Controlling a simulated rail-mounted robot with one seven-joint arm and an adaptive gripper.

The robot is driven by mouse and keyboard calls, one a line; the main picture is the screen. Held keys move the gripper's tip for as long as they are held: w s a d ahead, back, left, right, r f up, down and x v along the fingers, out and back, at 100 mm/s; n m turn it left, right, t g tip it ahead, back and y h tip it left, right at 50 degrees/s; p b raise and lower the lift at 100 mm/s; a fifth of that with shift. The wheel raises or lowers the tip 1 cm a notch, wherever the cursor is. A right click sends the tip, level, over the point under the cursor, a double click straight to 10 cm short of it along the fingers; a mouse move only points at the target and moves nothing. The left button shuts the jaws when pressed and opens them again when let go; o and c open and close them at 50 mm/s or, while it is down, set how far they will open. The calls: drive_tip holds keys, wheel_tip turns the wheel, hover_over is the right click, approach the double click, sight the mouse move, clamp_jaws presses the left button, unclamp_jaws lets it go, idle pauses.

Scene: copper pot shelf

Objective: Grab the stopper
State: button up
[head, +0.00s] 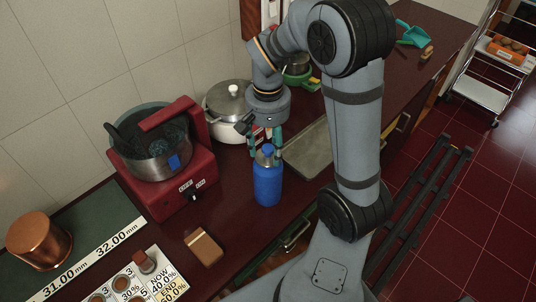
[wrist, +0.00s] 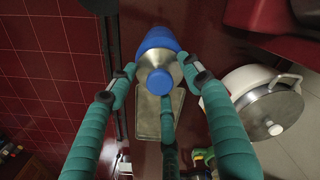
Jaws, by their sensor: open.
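The stopper appears to be the blue cap (head: 268,150) on top of a blue bottle (head: 267,185) with a silver neck. The bottle stands upright on the dark red counter. In the wrist view the cap (wrist: 160,82) faces the camera, with the silver shoulder and blue body (wrist: 158,40) behind it. My gripper (head: 267,153) points down over the bottle top. Its teal fingers are open around the cap and silver shoulder, one on each side in the wrist view (wrist: 158,68), with a third below the cap. I cannot tell whether any finger touches.
A red appliance (head: 185,160) with a metal bowl stands left of the bottle. A lidded white pot (head: 228,112) is behind it, and a grey tray (head: 308,150) lies to its right. A tan block (head: 203,246) and copper pot (head: 40,240) are nearer the left.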

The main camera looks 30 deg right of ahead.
drive_tip(key=shift+f, duration=0.1)
drive_tip(key=shift+c, duration=1.4)
drive_tip(key=shift+s, duration=0.1)
clamp_jaws()
